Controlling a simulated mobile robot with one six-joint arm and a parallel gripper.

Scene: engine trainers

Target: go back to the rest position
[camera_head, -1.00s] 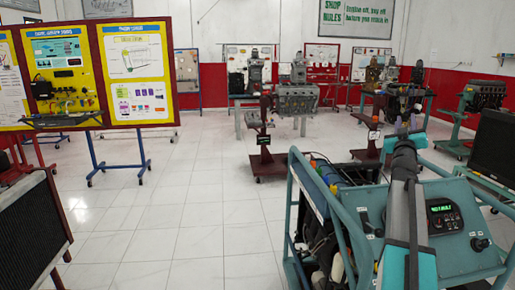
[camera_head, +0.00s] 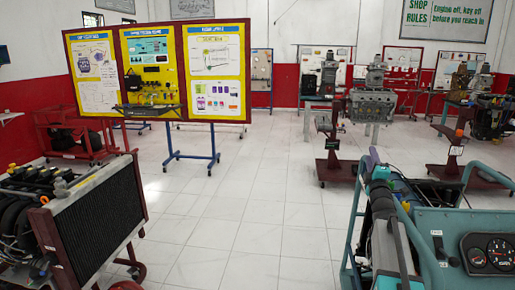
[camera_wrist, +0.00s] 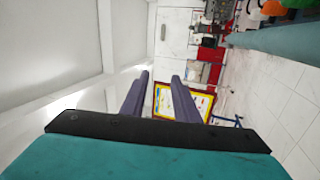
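My gripper (camera_wrist: 161,75) shows in the wrist view with two grey-purple fingers standing apart. I see nothing between them except the distant room. The wrist picture is tilted on its side.
A teal engine trainer with gauges (camera_head: 462,235) stands close at the right. A radiator (camera_head: 98,225) on an engine stand is close at the left. Yellow display boards (camera_head: 155,72) stand behind. An engine on a stand (camera_head: 372,104) is farther back. White tiled floor (camera_head: 255,220) between is clear.

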